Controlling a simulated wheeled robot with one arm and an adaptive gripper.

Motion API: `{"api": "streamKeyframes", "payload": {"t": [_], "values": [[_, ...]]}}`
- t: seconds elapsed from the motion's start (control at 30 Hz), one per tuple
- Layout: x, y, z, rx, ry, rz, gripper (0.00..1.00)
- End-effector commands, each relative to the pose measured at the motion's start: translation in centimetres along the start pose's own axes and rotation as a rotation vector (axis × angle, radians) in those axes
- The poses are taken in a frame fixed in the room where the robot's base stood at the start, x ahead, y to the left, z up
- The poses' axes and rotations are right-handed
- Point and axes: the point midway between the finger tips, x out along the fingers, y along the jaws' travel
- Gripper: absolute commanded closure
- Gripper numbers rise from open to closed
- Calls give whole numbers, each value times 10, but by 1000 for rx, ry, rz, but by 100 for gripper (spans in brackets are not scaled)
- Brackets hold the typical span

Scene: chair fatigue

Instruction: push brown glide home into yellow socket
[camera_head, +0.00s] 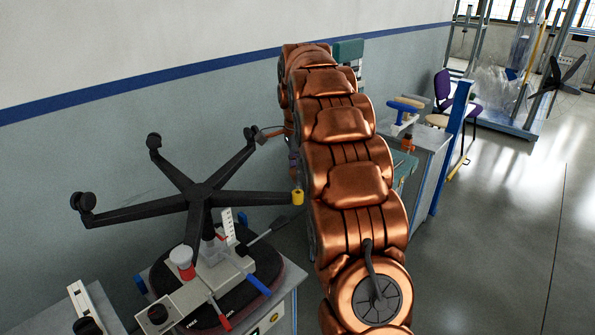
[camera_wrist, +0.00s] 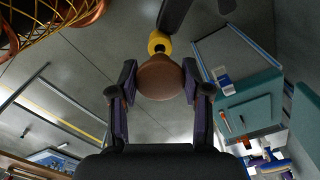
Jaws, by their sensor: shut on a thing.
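The brown glide (camera_wrist: 160,80) sits between the two dark and purple fingers of my gripper (camera_wrist: 159,88) in the wrist view. My gripper is shut on it. The yellow socket (camera_wrist: 159,40) is straight ahead of the glide, at the end of a black chair leg. The glide's narrow end meets or overlaps the socket in the picture; I cannot tell how far it is inside. In the head view the yellow socket (camera_head: 298,197) is on the right-pointing leg of the upturned black chair base (camera_head: 200,190). My arm hides the glide and most of my gripper there.
The chair base is held on a test fixture (camera_head: 205,285) with coloured handles. The other leg ends carry black casters (camera_head: 84,203). A wall (camera_head: 120,120) stands close behind. A grey bench (camera_head: 425,150) is to the right of my arm, with open floor (camera_head: 500,230) beyond.

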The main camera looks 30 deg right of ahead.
Motion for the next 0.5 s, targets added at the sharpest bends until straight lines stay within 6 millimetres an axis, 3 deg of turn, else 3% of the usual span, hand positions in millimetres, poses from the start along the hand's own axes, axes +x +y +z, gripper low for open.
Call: {"api": "streamKeyframes", "payload": {"t": [0.5], "values": [[11, 0, 0, 0, 0, 0, 83]]}}
